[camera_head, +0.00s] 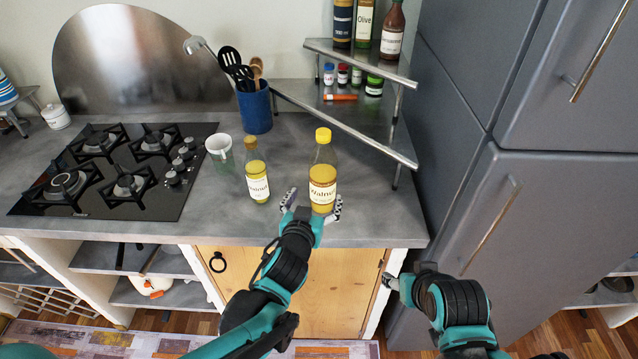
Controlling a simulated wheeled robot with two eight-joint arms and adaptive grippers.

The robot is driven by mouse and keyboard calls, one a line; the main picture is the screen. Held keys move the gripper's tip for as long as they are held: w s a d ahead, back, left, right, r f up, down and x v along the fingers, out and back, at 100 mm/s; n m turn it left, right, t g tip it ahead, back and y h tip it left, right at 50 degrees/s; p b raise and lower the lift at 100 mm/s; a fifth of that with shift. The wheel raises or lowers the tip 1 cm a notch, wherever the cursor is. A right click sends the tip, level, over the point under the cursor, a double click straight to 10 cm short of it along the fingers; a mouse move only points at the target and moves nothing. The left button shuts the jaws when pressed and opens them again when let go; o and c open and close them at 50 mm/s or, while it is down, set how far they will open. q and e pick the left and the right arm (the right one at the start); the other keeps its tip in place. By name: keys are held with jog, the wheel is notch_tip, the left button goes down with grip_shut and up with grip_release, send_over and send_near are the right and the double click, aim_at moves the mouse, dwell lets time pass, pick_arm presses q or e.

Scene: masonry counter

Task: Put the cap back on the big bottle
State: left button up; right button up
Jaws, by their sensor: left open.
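The big bottle (322,187) stands upright near the counter's front edge, clear glass with yellowish contents and a white label. A yellow cap (323,135) sits at its top; I cannot tell how firmly it is seated. A smaller, similar bottle (257,178) with a yellow top stands to its left. My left gripper (312,204) is open, with its fingers on either side of the big bottle's lower part; contact is unclear. My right gripper (391,282) is low in front of the cabinet, away from the bottles; its finger opening cannot be made out.
A pale cup (219,148) and a blue utensil holder (255,110) stand behind the bottles. A black hob (115,172) lies to the left. A tiered corner shelf (345,126) with jars is behind right. A grey fridge (545,215) bounds the right side.

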pick_arm(q)
jog(key=shift+v, duration=0.85)
jog(key=s+a+f+n+g+y, duration=0.25)
jog(key=s+a, duration=0.25)
jog(key=a, duration=0.6)
jog(key=s+a+g, duration=0.2)
jog(key=s, duration=0.4)
jog(key=s+a+f+g, duration=0.1)
jog(key=s+a+g, duration=0.1)
jog(key=s, duration=0.4)
jog(key=shift+a+f+g, duration=0.3)
jog(key=shift+f+g, duration=0.05)
jog(key=shift+g, duration=0.1)
